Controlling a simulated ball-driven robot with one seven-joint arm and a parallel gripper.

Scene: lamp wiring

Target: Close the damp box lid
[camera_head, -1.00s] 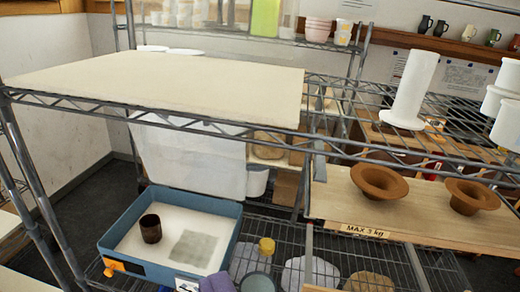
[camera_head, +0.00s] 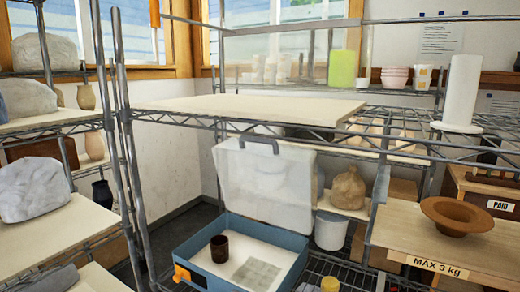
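The damp box (camera_head: 297,246) is a blue, shallow box with a white inside, low on the wire rack at the lower middle. Its whitish translucent lid (camera_head: 262,190) stands open and upright at the back of the box, with a grey handle at its top edge. A dark brown cup (camera_head: 220,249) stands inside the box at the left, beside a grey square patch on the white floor. An orange latch (camera_head: 181,274) shows at the box's front left corner. My gripper is not in view.
A wire shelf with a cream board (camera_head: 250,107) crosses above the box. A metal post (camera_head: 135,200) stands left of it. To the right, a board marked "MAX 3 kg" (camera_head: 480,262) holds a brown bowl (camera_head: 457,214). Left shelves hold wrapped lumps (camera_head: 35,185).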

